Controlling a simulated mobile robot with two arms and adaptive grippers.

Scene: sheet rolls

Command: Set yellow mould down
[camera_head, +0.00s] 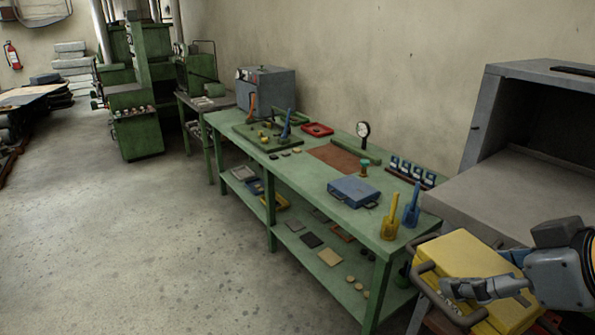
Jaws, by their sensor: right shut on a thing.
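The yellow mould (473,259) is a thick yellow block with a dark bar handle (426,289) on its near left side. It shows at the lower right, in front of the grey open-fronted machine. My right gripper (446,288) reaches in from the right across the mould and is shut at its handle. A brownish surface shows under the mould; I cannot tell whether the mould rests on it. My arm hides part of the mould's right side. My left gripper is not in view.
A green workbench (294,170) carries a blue mould (352,191), a yellow tool (390,218), a blue tool (411,207), a dial gauge (363,131) and a red tray (317,129). The grey machine (520,190) stands right of it. The floor on the left is clear.

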